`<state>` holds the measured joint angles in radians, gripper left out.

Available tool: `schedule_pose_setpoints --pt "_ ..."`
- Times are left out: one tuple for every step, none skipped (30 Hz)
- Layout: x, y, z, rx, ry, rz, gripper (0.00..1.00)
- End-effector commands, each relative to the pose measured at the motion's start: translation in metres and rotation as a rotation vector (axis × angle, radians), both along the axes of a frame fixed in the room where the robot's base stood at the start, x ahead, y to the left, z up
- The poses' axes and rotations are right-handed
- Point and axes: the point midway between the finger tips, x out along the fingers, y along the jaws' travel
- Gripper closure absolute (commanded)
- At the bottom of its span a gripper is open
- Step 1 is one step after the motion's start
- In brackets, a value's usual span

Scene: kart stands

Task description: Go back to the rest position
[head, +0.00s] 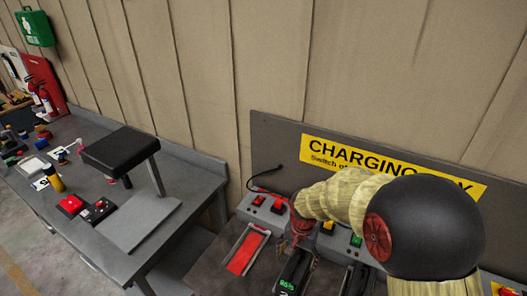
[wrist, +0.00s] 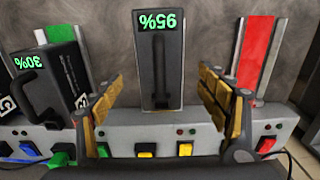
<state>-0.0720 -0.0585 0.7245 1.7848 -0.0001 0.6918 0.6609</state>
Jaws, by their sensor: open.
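My gripper (wrist: 162,98) is open, with its gold-padded fingers apart. It shows small in the head view (head: 301,240), above the charging bench, partly covered by my own arm. In the wrist view a dark battery marked 95% (wrist: 159,65) stands in a slot, framed between the fingers, with a gap on each side. In the head view a dark battery with a green display (head: 292,272) is just below the gripper. A second battery, marked 30% (wrist: 50,85), is at the left of the wrist view.
An empty red-lined slot (head: 243,253) lies left of the gripper. Coloured switches (wrist: 185,149) line the charger's edge. A yellow charging sign (head: 330,150) is on the panel behind. A grey table (head: 180,190) with a black-topped stand (head: 121,151) is at left.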

Motion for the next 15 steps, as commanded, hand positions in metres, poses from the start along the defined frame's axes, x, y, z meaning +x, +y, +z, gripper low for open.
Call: schedule_pose_setpoints --pt "0.000 0.000 0.000 0.000 0.000 0.003 0.25" --pt "0.000 0.000 0.000 0.000 0.000 0.009 0.25" --pt "0.000 0.000 0.000 0.000 0.001 0.021 0.25" --pt "-0.001 0.000 0.000 -0.001 0.003 0.034 0.25" --pt "-0.002 0.000 0.000 0.000 0.006 0.052 0.25" --pt "-0.004 0.000 0.000 0.000 0.014 0.079 0.25" --pt "-0.009 -0.001 -0.002 -0.001 0.026 0.104 0.25" --pt "-0.016 -0.001 -0.005 0.000 0.042 0.132 0.25" --pt "-0.028 -0.002 -0.006 0.001 0.067 0.173 0.25" --pt "-0.036 -0.003 -0.004 0.002 0.080 0.207 0.25" --pt "-0.043 -0.003 0.002 0.004 0.085 0.241 0.25" --pt "-0.051 -0.004 0.011 0.006 0.086 0.284 0.25" --pt "-0.057 -0.005 0.018 0.007 0.084 0.312 0.25" --pt "-0.062 -0.006 0.025 0.009 0.079 0.338 0.25" --pt "-0.068 -0.007 0.034 0.009 0.070 0.370 0.25"
